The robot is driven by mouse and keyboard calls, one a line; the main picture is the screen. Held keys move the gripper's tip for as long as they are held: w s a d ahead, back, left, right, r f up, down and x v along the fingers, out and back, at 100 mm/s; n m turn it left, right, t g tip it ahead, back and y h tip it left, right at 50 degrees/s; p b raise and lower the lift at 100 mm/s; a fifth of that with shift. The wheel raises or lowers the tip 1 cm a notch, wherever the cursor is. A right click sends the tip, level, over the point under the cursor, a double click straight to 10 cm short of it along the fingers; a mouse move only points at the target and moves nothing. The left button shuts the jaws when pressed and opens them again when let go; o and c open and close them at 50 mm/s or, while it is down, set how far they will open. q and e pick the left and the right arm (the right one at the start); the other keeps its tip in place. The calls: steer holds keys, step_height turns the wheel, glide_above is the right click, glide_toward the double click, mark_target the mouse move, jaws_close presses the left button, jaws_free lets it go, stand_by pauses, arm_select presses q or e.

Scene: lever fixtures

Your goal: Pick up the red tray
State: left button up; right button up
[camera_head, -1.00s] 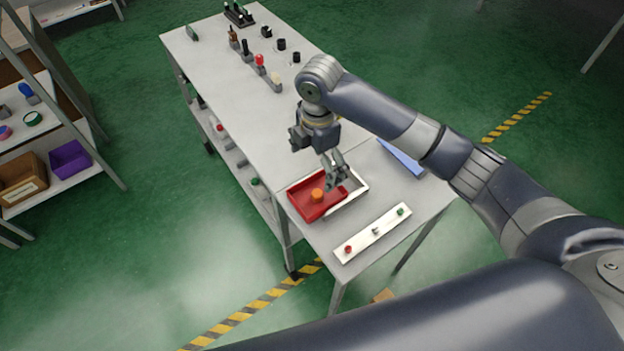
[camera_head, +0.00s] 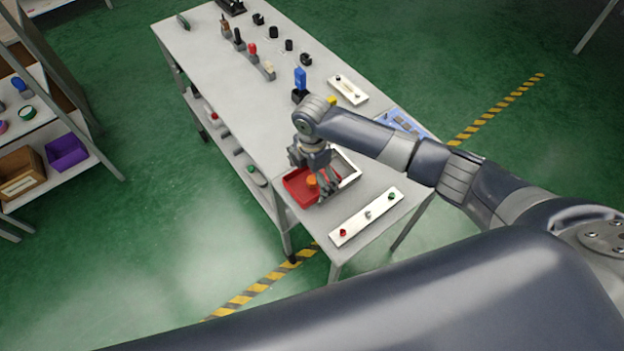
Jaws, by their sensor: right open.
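The red tray (camera_head: 296,186) lies near the front end of the grey table, partly within or against a white-rimmed tray (camera_head: 349,168). An orange round piece (camera_head: 311,181) sits in the red tray. My right gripper (camera_head: 326,195) is open and points down at the right part of the red tray, close to the orange piece. It hides part of both trays, and I cannot tell whether its fingers touch the red tray. My left gripper is not in view.
A white strip with red and green knobs (camera_head: 366,217) lies in front of the trays. A blue tray (camera_head: 403,123) is at the right edge. A blue-handled lever (camera_head: 300,80) and several other levers stand farther back. The shelf at left holds a purple bin (camera_head: 67,152).

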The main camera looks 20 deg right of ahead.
steer(key=c, duration=0.9)
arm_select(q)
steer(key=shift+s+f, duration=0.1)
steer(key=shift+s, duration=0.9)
arm_select(e)
steer(key=shift+c, duration=0.7)
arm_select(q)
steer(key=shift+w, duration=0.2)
